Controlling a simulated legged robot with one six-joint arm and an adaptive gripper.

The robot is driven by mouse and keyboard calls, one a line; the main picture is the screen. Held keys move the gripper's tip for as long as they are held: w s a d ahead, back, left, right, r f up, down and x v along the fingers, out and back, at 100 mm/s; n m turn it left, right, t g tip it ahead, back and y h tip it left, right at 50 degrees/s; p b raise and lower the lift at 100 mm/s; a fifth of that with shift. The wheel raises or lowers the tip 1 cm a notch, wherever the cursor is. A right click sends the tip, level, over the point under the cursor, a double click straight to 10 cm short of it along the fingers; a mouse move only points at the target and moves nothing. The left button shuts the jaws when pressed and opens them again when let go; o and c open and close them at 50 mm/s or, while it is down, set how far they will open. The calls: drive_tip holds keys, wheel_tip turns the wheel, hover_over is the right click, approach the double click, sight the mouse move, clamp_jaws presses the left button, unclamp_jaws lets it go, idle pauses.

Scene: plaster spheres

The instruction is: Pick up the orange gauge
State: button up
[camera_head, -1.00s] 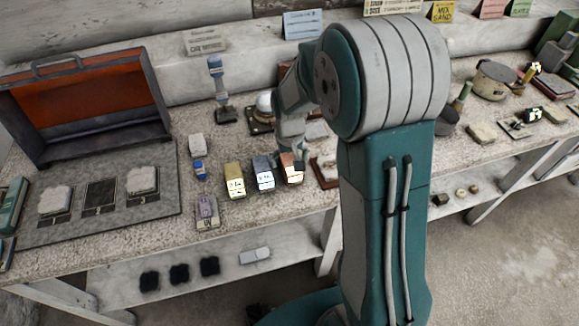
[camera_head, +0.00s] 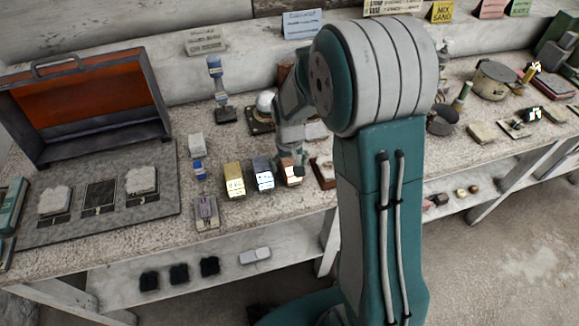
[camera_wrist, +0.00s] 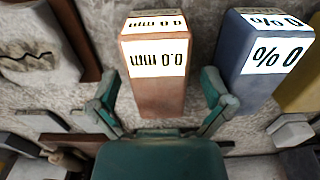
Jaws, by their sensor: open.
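The orange gauge (camera_wrist: 155,92) is a copper-orange block with white labels reading 0.0 mm. My gripper (camera_wrist: 160,94) is open, with one finger on each side of the orange gauge. A gap shows between each finger and the block; it does not look gripped. In the head view the orange gauge (camera_head: 291,178) stands on the bench at the right end of a row, its upper part covered by my gripper (camera_head: 291,160).
A blue gauge (camera_wrist: 258,65) marked 0 % stands close to the right finger in the wrist view. A yellow gauge (camera_head: 234,181) stands left of it in the head view. A brown-edged tray (camera_head: 324,172) lies to the right. An open orange-lined case (camera_head: 90,105) is at far left.

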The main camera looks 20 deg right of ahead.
sight(289, 161)
drive_tip(key=c, duration=1.3)
drive_tip(key=shift+r, duration=0.4)
wheel_tip(289, 161, up, 3)
drive_tip(key=s+d+r, duration=0.2)
drive_tip(key=s+r, duration=0.1)
drive_tip(key=s, duration=0.1)
drive_tip(key=s+d+r, duration=0.3)
drive_tip(key=s, duration=0.1)
drive_tip(key=s+d+r, duration=0.2)
drive_tip(key=s+r, duration=0.1)
drive_tip(key=s, duration=0.1)
drive_tip(key=shift+d+r, duration=0.3)
drive_tip(key=shift+r, duration=0.05)
drive_tip(key=shift+w, duration=0.1)
